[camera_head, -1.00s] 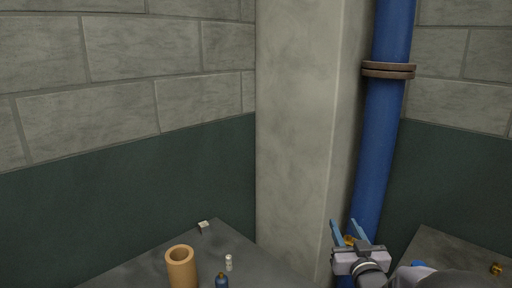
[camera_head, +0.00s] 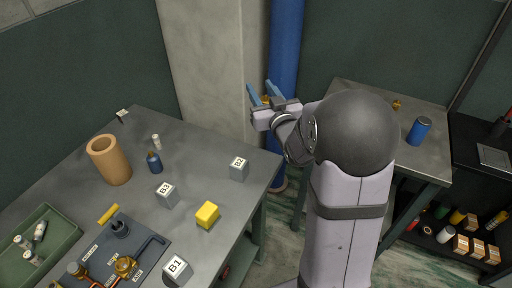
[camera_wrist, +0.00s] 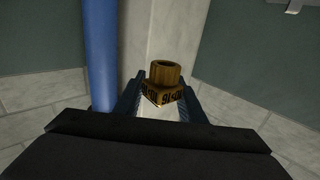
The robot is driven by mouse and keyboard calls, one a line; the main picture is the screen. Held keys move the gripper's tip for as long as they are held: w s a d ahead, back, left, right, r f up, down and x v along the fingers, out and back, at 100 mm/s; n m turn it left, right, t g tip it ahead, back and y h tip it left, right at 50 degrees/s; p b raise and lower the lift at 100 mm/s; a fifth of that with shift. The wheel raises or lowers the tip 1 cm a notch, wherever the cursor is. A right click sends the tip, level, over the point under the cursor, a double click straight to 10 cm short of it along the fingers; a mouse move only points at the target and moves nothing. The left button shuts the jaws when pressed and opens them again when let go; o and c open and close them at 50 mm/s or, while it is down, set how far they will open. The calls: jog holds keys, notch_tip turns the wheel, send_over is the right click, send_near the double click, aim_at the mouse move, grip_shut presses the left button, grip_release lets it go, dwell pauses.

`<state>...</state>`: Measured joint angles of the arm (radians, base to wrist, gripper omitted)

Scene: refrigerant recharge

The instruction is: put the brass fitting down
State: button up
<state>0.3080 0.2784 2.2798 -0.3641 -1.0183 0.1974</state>
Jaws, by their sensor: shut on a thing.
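The brass fitting (camera_wrist: 165,78) sits between the two blue fingers of my gripper (camera_wrist: 163,94) in the wrist view. My gripper is shut on it, and its hollow round end points away from the gripper. In the head view, my gripper (camera_head: 263,92) is up in front of the blue pipe and the pale column, beyond the back right corner of the left table (camera_head: 225,140). Only a small bit of the fitting (camera_head: 265,100) shows there between the fingers. It touches no table.
The left table holds blocks marked B1 (camera_head: 177,270), B2 (camera_head: 239,169) and B3 (camera_head: 166,195), a yellow block (camera_head: 207,215), a tan cylinder (camera_head: 109,160) and a green tray (camera_head: 38,250). The right table (camera_head: 360,100) bears a blue can (camera_head: 419,131) and a small brass piece (camera_head: 397,105).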

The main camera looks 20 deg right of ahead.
notch_tip(320, 180, down, 11)
jog(key=b, duration=1)
jog(key=shift+f, duration=0.1)
jog(key=shift+f, duration=4.75)
jog(key=shift+f+b, duration=0.3)
jog(key=shift+b, duration=0.2)
jog(key=o, duration=1.1)
jog(key=shift+r+p, duration=0.15)
jog(key=shift+p, duration=0.2)
